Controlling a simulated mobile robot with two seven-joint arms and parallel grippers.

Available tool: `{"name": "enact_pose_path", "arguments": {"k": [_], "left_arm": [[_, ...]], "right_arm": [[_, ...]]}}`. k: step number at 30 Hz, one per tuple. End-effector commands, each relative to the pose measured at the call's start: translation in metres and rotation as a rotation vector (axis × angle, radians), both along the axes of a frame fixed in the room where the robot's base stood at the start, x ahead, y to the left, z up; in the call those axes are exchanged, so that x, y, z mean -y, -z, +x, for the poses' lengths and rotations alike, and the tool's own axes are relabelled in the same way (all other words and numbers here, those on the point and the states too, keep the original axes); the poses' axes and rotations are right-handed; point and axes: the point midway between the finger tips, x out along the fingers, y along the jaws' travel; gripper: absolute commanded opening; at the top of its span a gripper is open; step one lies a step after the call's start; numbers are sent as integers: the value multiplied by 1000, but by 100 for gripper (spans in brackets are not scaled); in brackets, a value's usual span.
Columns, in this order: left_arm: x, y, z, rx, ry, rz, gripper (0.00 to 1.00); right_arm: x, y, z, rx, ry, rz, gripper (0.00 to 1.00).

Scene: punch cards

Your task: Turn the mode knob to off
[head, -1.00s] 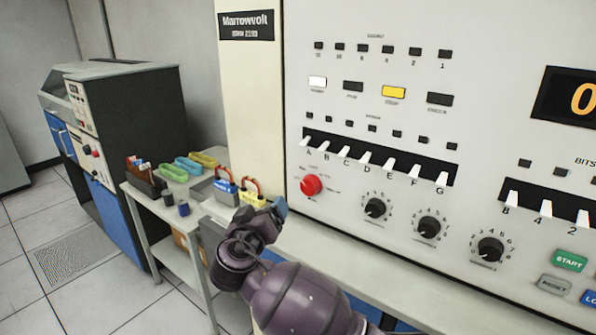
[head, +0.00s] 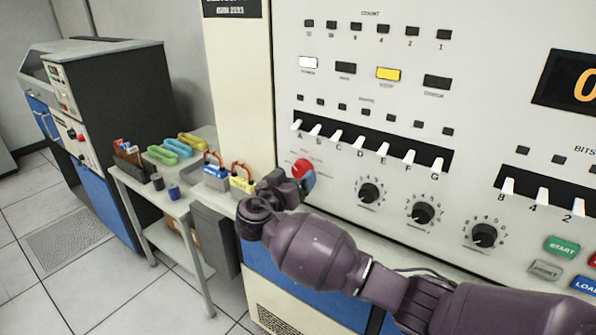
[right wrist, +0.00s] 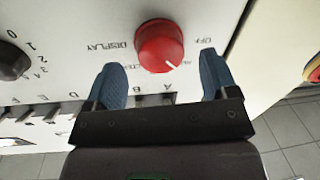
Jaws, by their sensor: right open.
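The mode knob is a red round knob (head: 301,168) on the white panel, below the left end of the lettered switch row. In the right wrist view the knob (right wrist: 158,45) shows a white pointer line slanting to the lower right. The word OFF stands right of it and DISPLAY left of it; other labels are partly hidden or unclear. My right gripper (right wrist: 161,62) is open, its two blue fingers on either side of the knob's lower part in that view. I cannot tell whether they touch it. In the head view my right gripper (head: 304,183) partly covers the knob.
Black numbered dials (head: 369,193) sit right of the knob. Lettered switches (head: 335,134) run above it. A small table (head: 123,177) with padlock-like items and colored loops stands left of my gripper. A blue-and-black cabinet (head: 120,110) stands behind it.

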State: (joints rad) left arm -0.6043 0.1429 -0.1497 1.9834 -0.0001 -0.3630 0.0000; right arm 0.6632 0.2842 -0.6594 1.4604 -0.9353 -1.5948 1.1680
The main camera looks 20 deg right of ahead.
Motion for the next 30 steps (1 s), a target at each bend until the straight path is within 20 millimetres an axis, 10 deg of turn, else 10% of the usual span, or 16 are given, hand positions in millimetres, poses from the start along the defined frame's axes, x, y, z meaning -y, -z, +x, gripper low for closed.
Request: {"name": "enact_pose_path", "arguments": {"k": [17, 26, 30], "left_arm": [[0, 0, -3, -9, -2, -2, 43], [0, 0, -3, -10, -2, -2, 43], [0, 1, -3, -11, -3, -2, 43]], "right_arm": [[16, 1, 16, -2, -1, 0, 80], [15, 1, 16, -2, -1, 0, 34], [15, 1, 15, -3, -2, -1, 30]]}}
